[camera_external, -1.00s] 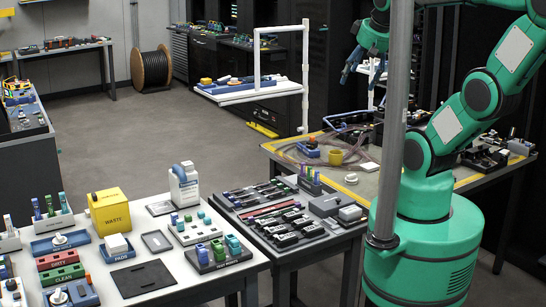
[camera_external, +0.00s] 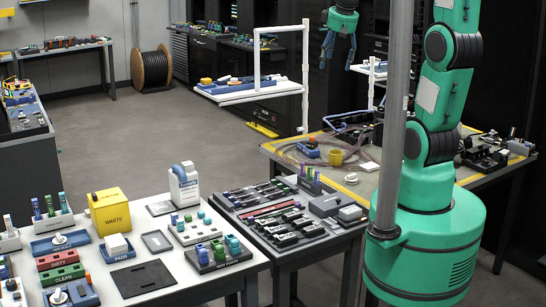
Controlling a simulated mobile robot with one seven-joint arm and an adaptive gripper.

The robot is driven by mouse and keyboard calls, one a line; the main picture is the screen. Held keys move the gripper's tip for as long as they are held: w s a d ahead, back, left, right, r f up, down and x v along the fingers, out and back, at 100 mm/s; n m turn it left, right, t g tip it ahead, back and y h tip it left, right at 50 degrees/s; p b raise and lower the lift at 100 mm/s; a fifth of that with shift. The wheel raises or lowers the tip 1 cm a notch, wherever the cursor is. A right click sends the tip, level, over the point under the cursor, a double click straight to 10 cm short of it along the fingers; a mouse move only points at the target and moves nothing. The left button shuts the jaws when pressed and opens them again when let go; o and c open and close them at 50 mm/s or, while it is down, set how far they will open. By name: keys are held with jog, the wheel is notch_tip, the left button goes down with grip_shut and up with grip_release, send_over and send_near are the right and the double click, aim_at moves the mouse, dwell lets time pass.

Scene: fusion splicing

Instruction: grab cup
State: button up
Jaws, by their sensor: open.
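A small yellow cup (camera_external: 336,157) stands on the table at the right, beside a blue device (camera_external: 308,148) and some loose cable. My gripper (camera_external: 337,60) hangs in the air above and behind the table, well above the cup and apart from it. Its blue fingers point down and are spread open, with nothing between them.
A grey vertical pole (camera_external: 395,120) stands in front of my arm. A white shelf on a post (camera_external: 306,80) is left of my gripper. Black fixtures (camera_external: 484,155) sit on the table's right side. A white bench (camera_external: 215,277) with tools is in front.

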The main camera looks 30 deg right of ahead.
jog(key=w+d+f+g+p, duration=0.1)
jog(key=w+d+f, duration=0.2)
jog(key=w, duration=0.3)
jog(key=w+d+f+p, duration=0.1)
jog(key=w+d+f, duration=0.25)
jog(key=w, duration=0.25)
jog(key=n+g+p, duration=0.3)
jog(key=p, duration=0.1)
send_over(336, 157)
jog(key=w+d, duration=0.2)
jog(key=w, duration=0.1)
notch_tip(336, 157, down, 31)
jog(key=shift+s+a+r, duration=0.15)
jog(key=shift+a+r, duration=0.05)
jog(key=shift+f, duration=0.15)
notch_tip(336, 157, down, 8)
jog(key=shift+f, duration=0.15)
jog(key=shift+f, duration=0.1)
jog(key=shift+s+d+f, duration=0.1)
jog(key=shift+f, duration=2.45)
